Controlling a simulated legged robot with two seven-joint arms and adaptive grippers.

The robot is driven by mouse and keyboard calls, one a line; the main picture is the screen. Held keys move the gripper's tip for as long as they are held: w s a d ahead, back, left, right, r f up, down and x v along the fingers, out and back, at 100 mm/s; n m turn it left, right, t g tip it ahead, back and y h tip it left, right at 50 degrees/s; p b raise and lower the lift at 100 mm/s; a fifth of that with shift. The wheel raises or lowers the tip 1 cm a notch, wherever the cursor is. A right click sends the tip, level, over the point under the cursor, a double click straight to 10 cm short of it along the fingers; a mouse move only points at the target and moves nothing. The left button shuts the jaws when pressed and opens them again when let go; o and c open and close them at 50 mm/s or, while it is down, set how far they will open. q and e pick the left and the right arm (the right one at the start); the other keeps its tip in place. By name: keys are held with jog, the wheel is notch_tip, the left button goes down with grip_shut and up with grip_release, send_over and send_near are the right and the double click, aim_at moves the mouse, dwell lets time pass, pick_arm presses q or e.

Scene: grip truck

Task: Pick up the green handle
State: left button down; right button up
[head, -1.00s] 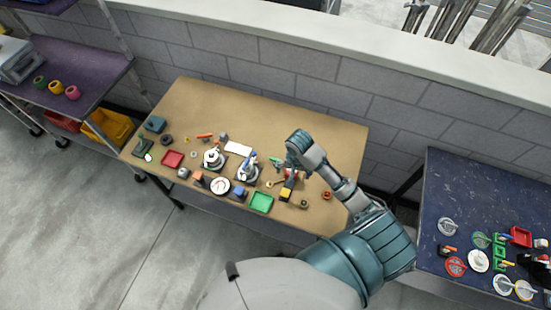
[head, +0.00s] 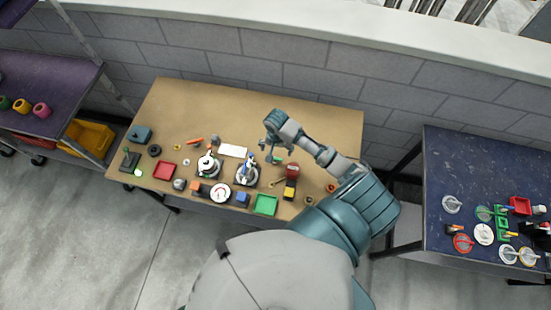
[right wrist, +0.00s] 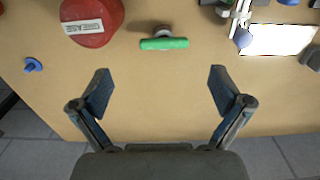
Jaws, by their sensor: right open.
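The green handle (right wrist: 164,43) is a short green bar with a greyish round part behind it, lying on the tan table (right wrist: 270,95). In the right wrist view it is beyond my open fingertips and roughly centred between them. My right gripper (right wrist: 160,80) is open and empty, with the handle apart from both fingers. In the head view my right gripper (head: 272,148) is over the back middle of the tan table, and it and the arm partly hide what lies below. My left gripper is not in view.
A red grease container (right wrist: 92,20) stands left of the handle, with a small blue piece (right wrist: 33,65) nearby. A white sheet (right wrist: 280,40) lies to the right. A green tray (head: 265,204) and a red tray (head: 164,171) are on the table. The table's back is clear.

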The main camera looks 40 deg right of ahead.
aim_at(275, 158)
jog(key=f, duration=0.3)
jog(key=shift+w+a+f, duration=0.1)
jog(key=shift+w+a, duration=0.15)
jog(key=shift+w, duration=0.05)
jog(key=f, duration=0.4)
jog(key=shift+s+f+p, duration=0.15)
jog(key=shift+s+p, duration=0.05)
jog(key=shift+p, duration=0.1)
jog(key=shift+w+d+f, duration=0.15)
jog(key=shift+f, duration=0.35)
jog(key=shift+r, duration=0.1)
jog(key=c, duration=1.3)
